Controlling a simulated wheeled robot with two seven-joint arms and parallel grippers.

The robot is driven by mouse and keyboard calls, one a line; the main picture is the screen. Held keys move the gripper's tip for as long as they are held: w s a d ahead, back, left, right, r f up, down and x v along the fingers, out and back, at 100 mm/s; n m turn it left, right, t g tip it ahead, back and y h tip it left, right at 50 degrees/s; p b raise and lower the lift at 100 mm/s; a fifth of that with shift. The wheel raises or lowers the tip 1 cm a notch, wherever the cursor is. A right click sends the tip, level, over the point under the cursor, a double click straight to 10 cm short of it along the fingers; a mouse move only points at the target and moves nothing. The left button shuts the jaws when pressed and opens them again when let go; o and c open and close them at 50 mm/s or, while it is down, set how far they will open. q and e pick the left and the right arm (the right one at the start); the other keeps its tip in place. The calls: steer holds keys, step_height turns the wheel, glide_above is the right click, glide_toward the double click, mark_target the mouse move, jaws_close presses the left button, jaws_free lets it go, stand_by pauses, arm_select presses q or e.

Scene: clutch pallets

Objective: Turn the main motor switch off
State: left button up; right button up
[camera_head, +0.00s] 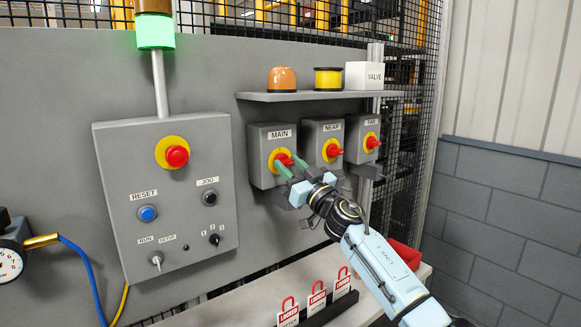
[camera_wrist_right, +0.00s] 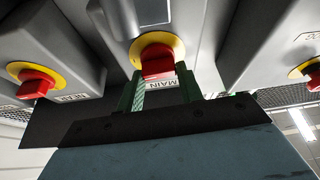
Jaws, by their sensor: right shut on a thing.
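The main motor switch (camera_head: 285,157) is a red knob on a yellow ring, on a grey box labelled MAIN. My right gripper (camera_head: 289,166) reaches up to it from the lower right, its green fingers at the knob. In the right wrist view, the red knob (camera_wrist_right: 157,62) sits between the green fingertips (camera_wrist_right: 162,84), which are shut on it. The view is upside down, and the fingers and palm hide part of the MAIN label. The knob's exact angle is hard to tell. My left gripper is not in view.
The NEAR switch (camera_head: 332,150) and FAR switch (camera_head: 371,142) sit close to the right. A shelf (camera_head: 310,96) above holds an orange dome, a yellow spool and a VALVE box. A control panel (camera_head: 165,205) stands left. Red-and-white lock tags (camera_head: 316,300) are below.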

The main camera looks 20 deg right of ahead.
steer(key=n+g+y, duration=0.1)
steer(key=n+y, duration=0.1)
steer(key=n, duration=0.2)
steer(key=shift+n+p, duration=0.3)
steer(key=shift+p, duration=0.1)
steer(key=n+g+y+p, duration=0.1)
steer(key=n, duration=0.2)
steer(key=n+g+y+p, duration=0.1)
steer(key=n, duration=0.2)
steer(key=shift+d+r+g, duration=0.15)
steer(key=shift+g, duration=0.15)
steer(key=n+g+p, duration=0.1)
steer(key=n, duration=0.1)
steer(key=n+g+p, duration=0.1)
steer(key=n, duration=0.2)
steer(key=shift+w+r+n+y, duration=0.1)
steer(key=shift+n+y, duration=0.2)
steer(key=n+g+p, duration=0.1)
steer(key=n, duration=0.1)
steer(key=n+h+p, duration=0.1)
steer(key=n+p, duration=0.1)
steer(key=shift+n+g, duration=0.4)
steer(key=o, duration=1)
